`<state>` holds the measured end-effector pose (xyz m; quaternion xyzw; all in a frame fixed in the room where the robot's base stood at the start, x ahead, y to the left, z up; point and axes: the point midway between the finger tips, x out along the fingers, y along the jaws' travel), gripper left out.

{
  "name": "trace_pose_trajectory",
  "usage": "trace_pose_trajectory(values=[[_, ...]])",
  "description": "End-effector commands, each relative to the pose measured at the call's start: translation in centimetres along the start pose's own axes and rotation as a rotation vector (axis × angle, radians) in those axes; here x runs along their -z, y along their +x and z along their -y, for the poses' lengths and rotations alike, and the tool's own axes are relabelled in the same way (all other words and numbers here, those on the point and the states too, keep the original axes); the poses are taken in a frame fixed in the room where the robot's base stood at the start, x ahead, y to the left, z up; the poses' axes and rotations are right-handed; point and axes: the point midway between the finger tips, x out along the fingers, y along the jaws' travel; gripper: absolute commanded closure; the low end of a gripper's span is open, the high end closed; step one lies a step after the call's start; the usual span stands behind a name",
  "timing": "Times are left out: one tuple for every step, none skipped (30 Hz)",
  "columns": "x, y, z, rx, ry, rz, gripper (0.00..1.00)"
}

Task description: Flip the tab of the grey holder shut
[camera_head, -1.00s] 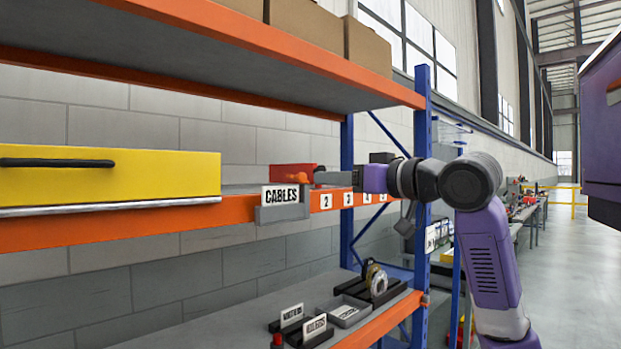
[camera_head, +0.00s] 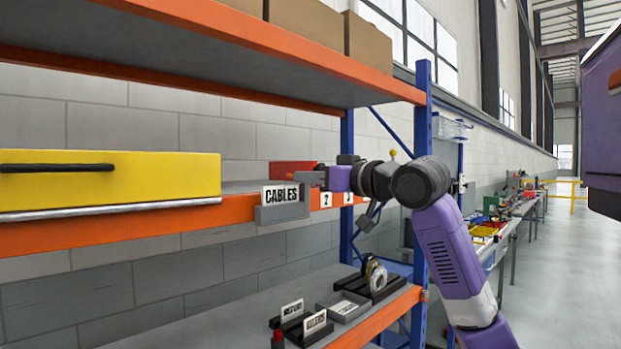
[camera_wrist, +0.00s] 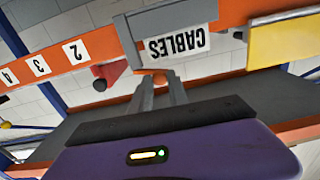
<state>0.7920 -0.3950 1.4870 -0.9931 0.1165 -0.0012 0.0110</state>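The grey holder (camera_head: 284,213) is fixed on the front of the orange shelf beam and holds a white CABLES sign (camera_head: 281,195). In the wrist view the holder (camera_wrist: 180,19) and its sign show upside down, just beyond my fingers. A small orange piece (camera_wrist: 160,77) shows between the fingertips, perhaps the tab. My gripper (camera_head: 300,178) reaches in from the right, with its fingertips close by the holder's upper right side. In the wrist view the two fingers (camera_wrist: 159,84) stand a little apart. Whether they grip the orange piece cannot be told.
A red block (camera_head: 290,168) stands behind the fingers. A yellow drawer (camera_head: 110,180) with a dark handle is to the left. Number labels (camera_wrist: 76,51) run along the beam. A lower shelf (camera_head: 230,320) carries more holders and signs. A blue post (camera_head: 421,150) stands near my arm.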

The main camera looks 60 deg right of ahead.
Motion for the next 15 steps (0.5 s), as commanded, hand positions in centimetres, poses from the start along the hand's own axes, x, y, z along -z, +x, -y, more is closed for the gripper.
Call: trace_pose_trajectory(values=[[0.0,-0.01,0.0,0.0,0.0,0.0,0.9],[0.0,-0.01,0.0,0.0,0.0,0.0,0.96],[0.0,-0.01,0.0,0.0,0.0,0.0,1.0],[0.0,-0.02,0.0,0.0,0.0,0.0,1.0],[0.0,-0.02,0.0,0.0,0.0,0.0,1.0],[0.0,-0.02,0.0,0.0,0.0,0.0,1.0],[-0.01,-0.02,0.01,0.0,-0.001,0.0,1.0],[-0.05,-0.01,0.02,0.0,-0.005,0.0,1.0],[-0.14,0.0,0.05,0.001,-0.015,0.0,1.0],[-0.23,0.02,0.09,0.001,-0.026,0.0,1.0],[-0.33,0.03,0.13,0.002,-0.042,0.0,1.0],[-0.47,0.03,0.16,0.002,-0.068,-0.001,1.0],[-0.57,0.02,0.15,0.002,-0.09,-0.001,1.0],[-0.7,0.02,0.17,0.002,-0.115,-0.001,1.0],[-0.85,0.04,0.22,0.003,-0.147,0.0,1.0]])
